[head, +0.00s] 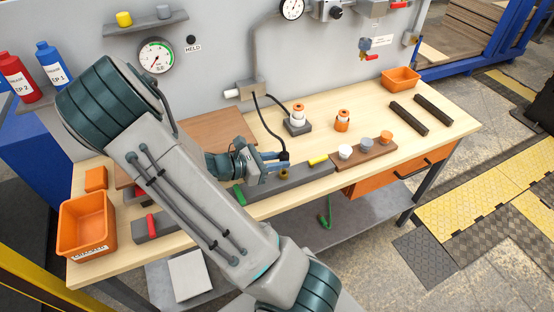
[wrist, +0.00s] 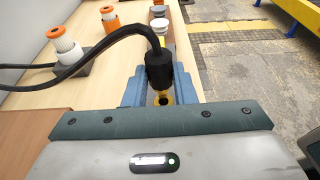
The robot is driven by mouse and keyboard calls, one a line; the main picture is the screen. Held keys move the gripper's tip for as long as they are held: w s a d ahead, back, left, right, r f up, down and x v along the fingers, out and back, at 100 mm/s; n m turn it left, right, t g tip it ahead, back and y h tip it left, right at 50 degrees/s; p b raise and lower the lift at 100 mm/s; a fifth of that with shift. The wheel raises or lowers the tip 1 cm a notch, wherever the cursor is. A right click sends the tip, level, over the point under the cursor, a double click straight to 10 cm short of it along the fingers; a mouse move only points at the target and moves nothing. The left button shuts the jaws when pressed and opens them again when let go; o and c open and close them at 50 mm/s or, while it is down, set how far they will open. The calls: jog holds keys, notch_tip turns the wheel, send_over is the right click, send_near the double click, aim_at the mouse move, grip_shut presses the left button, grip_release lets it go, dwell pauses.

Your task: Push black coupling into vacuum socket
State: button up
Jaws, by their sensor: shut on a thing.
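The black coupling (wrist: 158,70) is upright between the blue fingers of my gripper (wrist: 160,88) in the wrist view, with a black hose bending from its top. In the head view the coupling (head: 284,156) shows at the fingertips of my gripper (head: 276,160), which is shut on it. A yellow ring-like fitting (wrist: 163,99), seemingly the socket, shows just below the coupling in the wrist view. In the head view a small brass-yellow fitting (head: 284,174) sits on the grey bar (head: 300,175) under the fingertips. Whether the coupling touches it is hidden.
The hose runs to a grey wall box (head: 250,88). Orange-and-white fittings (head: 298,115) stand behind the gripper. A brown block with round caps (head: 362,151) is to the right. A green handle (head: 239,194) and a yellow handle (head: 318,160) flank the fitting on the bar.

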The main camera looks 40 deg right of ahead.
jog(key=shift+f+b, duration=1)
jog(key=shift+f, duration=0.55)
jog(key=o, duration=1.1)
jog(key=shift+c, duration=0.2)
jog(key=b+v, duration=0.1)
jog(key=v, duration=1.3)
jog(key=shift+r, duration=0.1)
jog(key=shift+s, duration=0.15)
